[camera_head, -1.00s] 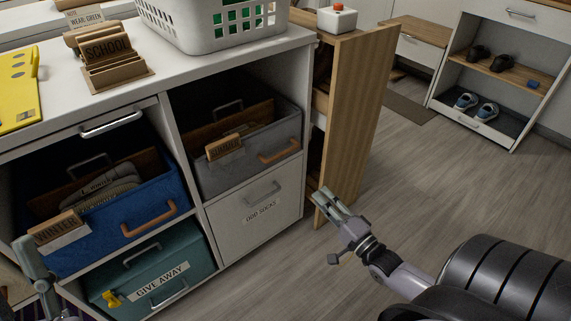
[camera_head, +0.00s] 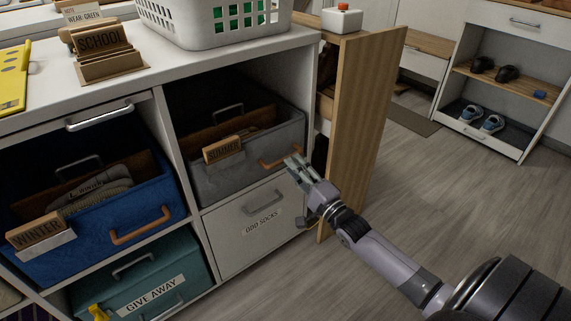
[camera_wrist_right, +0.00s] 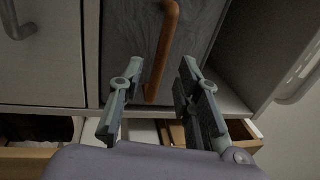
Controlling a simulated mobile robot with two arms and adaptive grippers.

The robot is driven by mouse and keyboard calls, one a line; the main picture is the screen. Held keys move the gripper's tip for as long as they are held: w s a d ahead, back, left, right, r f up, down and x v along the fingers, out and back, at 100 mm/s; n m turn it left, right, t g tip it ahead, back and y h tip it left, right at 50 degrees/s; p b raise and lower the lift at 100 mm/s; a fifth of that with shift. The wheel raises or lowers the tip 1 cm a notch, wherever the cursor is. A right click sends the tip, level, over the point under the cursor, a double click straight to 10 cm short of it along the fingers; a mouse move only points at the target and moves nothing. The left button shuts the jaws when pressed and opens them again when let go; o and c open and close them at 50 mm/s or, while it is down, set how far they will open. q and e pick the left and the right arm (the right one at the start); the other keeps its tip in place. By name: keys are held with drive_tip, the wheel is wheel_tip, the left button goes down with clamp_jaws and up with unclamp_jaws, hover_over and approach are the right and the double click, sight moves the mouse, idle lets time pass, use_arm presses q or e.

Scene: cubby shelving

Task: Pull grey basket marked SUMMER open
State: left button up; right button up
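The grey basket (camera_head: 230,170) with a wooden SUMMER tag (camera_head: 222,149) sits in the upper right cubby. Its orange-brown handle (camera_head: 282,158) is on the front face, towards the right. My right gripper (camera_head: 296,162) is open at the handle's right end in the head view. In the right wrist view, the handle (camera_wrist_right: 163,50) runs up between and beyond the two spread fingers (camera_wrist_right: 155,88), and the grey basket front (camera_wrist_right: 135,40) is behind it. I cannot tell whether a finger touches the handle. My left gripper is out of the head view.
Below is a white ODD SOCKS drawer (camera_head: 235,240). To the left are a blue WINTER basket (camera_head: 110,215) and a teal GIVE AWAY box (camera_head: 135,275). A tall wooden pull-out panel (camera_head: 362,130) stands close right of my right gripper.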

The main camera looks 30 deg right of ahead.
drive_tip(key=shift+b+x, duration=0.55)
drive_tip(key=shift+x, duration=1.7)
drive_tip(key=shift+c, duration=0.5)
clamp_jaws()
drive_tip(key=shift+f, duration=0.1)
